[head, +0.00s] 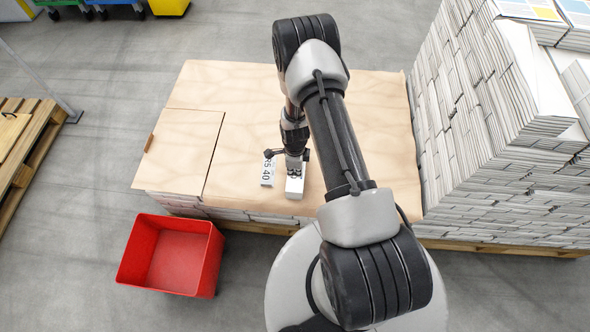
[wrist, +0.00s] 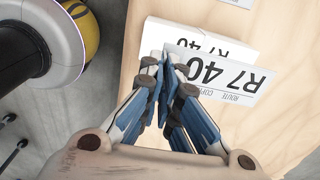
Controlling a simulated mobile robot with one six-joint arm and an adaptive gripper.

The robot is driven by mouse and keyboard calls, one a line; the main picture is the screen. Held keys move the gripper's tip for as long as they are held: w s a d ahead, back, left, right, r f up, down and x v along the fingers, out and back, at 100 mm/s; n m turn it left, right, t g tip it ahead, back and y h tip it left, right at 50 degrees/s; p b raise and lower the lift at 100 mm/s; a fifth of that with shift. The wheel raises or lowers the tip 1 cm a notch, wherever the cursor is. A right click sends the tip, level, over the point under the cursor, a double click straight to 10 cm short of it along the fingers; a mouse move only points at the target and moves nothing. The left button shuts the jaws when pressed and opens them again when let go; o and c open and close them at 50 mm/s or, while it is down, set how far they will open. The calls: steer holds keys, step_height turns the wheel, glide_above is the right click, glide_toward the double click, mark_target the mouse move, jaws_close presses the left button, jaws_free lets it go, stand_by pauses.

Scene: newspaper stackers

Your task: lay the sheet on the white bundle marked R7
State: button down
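The white sheet (wrist: 235,78), printed R7 40, is pinched at its left end between the fingertips of my gripper (wrist: 168,70) in the wrist view. The sheet lies over a white bundle (wrist: 185,28), whose own R7 40 print shows partly behind it. The sheet is skewed to the bundle; whether it touches the bundle's top I cannot tell. In the head view my gripper (head: 294,160) points down at the white bundle (head: 295,188) near the front edge of the brown board.
A second white printed piece (head: 268,171) lies just left of the bundle. The brown-covered stack (head: 240,90) is otherwise mostly clear. A red bin (head: 170,255) stands at front left. Tall newspaper stacks (head: 480,120) rise at right, and a wooden pallet (head: 25,150) is at left.

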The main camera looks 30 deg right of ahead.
steer(key=b, duration=0.6)
glide_above(295, 185)
steer(key=shift+f, duration=3.55)
steer(key=shift+f+b, duration=0.4)
steer(key=shift+f, duration=0.15)
steer(key=c, duration=2.3)
jaws_free()
steer(key=o, duration=0.6)
step_height(295, 185, up, 12)
